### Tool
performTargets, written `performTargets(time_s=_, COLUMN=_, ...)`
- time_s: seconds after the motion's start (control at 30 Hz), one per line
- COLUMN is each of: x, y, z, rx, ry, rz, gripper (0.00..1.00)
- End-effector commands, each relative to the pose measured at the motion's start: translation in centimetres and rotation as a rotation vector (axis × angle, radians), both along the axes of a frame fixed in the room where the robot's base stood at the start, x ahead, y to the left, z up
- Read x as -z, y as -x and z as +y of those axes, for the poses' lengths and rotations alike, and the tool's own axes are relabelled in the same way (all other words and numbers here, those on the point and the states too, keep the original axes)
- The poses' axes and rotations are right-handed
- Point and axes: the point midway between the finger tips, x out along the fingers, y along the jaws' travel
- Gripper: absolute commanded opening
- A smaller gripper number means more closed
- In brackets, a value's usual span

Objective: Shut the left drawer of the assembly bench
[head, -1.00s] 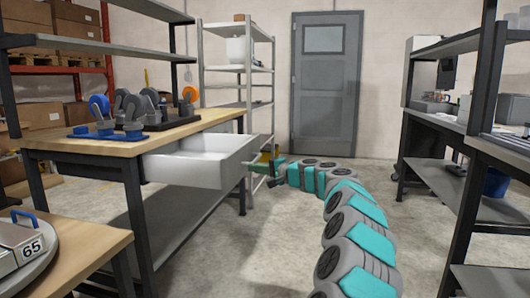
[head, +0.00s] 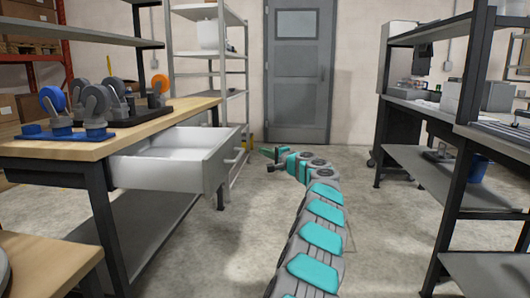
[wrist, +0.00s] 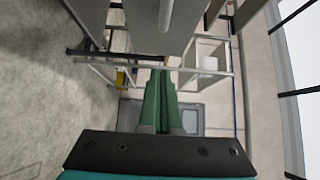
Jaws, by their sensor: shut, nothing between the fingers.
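The assembly bench (head: 60,149) has a wooden top and dark legs and stands at the left of the head view. One light grey drawer (head: 150,175) sticks well out of it, open and empty inside as far as I can see. A bar handle (head: 234,157) is on its front. My gripper (head: 268,152) is shut and empty, to the right of the drawer front and apart from it. In the wrist view the green fingers (wrist: 160,76) lie together, with the grey drawer front (wrist: 125,18) and pale handle (wrist: 178,12) at the top.
Caster wheels on a blue holder (head: 65,134) and a dark tray (head: 130,116) stand on the bench top. A wooden table (head: 45,262) is at the near left. A workbench with shelves (head: 420,165) lines the right. The floor (head: 370,230) between is clear.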

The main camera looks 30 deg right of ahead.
Motion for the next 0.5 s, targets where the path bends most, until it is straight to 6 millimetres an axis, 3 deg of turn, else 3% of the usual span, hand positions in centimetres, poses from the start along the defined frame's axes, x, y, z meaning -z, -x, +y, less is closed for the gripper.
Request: performTargets(time_s=0.5, x=0.0, y=-4.5, z=0.7, rx=0.002, ry=0.004, rz=0.002, gripper=0.0)
